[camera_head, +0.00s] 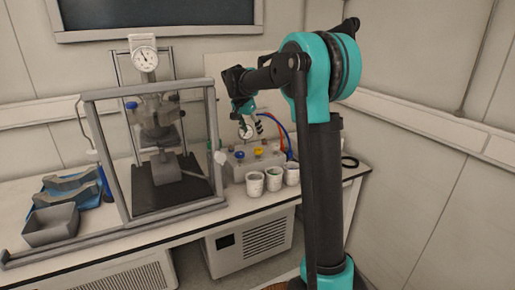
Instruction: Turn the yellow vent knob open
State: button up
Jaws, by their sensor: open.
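The yellow vent knob (258,152) is small and sits on the front of a light grey valve block (270,162) at the right part of the bench. My gripper (251,128) hangs from my arm above the block, fingers pointing down, open and with nothing visible between them. It appears a little above and behind the yellow knob, apart from it in the picture; the exact depth gap is hard to tell. A small round gauge (246,132) shows between or behind the fingers. The knob's turn angle is too small to read.
A blue knob (239,155) is left of the yellow one. Three white cups (274,179) stand before the block. A grey-framed enclosure (219,150) with a reactor stands at left. Blue and red hoses (291,140) rise at right. Blue trays (90,184) lie far left.

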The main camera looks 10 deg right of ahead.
aim_at(258, 148)
jog(key=x, duration=1)
jog(key=shift+w+d+f, duration=0.1)
jog(key=shift+d+f, duration=0.05)
jog(key=shift+f, duration=0.2)
jog(key=c, duration=1.2)
jog(key=shift+o, duration=0.2)
